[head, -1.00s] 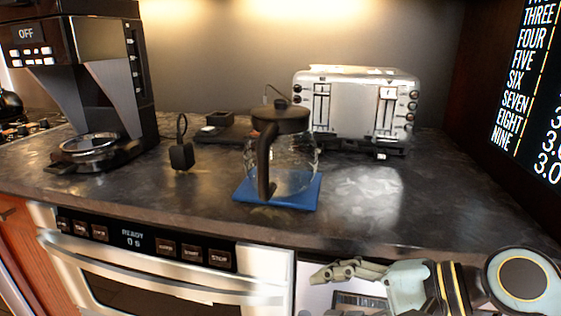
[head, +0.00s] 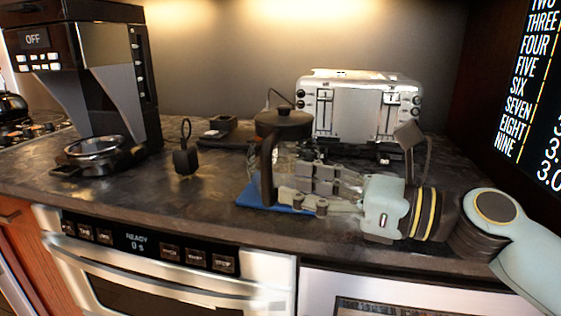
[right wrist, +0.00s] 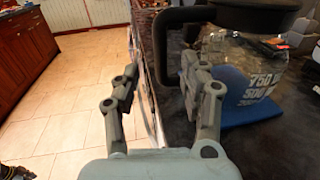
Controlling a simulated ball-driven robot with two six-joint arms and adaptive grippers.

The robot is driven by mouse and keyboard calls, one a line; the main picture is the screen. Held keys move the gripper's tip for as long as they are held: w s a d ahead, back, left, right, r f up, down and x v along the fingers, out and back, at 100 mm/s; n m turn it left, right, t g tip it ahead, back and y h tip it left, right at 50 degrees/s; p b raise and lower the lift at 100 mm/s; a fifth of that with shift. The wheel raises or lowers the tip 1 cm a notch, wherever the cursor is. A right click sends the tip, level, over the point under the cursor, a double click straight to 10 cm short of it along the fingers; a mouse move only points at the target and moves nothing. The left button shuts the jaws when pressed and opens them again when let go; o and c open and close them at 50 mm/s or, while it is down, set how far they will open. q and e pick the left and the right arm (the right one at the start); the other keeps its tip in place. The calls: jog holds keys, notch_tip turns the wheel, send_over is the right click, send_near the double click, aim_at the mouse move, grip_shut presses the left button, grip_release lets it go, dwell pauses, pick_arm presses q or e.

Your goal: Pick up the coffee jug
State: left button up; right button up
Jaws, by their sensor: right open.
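The coffee jug is clear glass with a dark lid (head: 285,123) and a dark handle (head: 266,170) that faces front left. It stands upright on a blue mat (head: 250,198). In the right wrist view its glass body (right wrist: 262,62), with white volume marks, is at the upper right. My right gripper (head: 288,184) is open in front of the jug and hides much of its glass. In the right wrist view the handle (right wrist: 160,50) appears between the two fingertips (right wrist: 160,65). I cannot tell whether the fingers touch it. My left gripper is not in view.
A silver toaster (head: 360,108) stands behind the jug. A coffee machine (head: 80,70) is at the left, with a small black object (head: 185,160) between it and the jug. The dark counter (head: 130,195) is mostly clear at front left, above an oven (head: 160,270).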

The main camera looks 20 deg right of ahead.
aim_at(267, 200)
jog(key=x, duration=0.6)
jog(key=shift+f, duration=0.2)
grip_shut()
dwell(0.5)
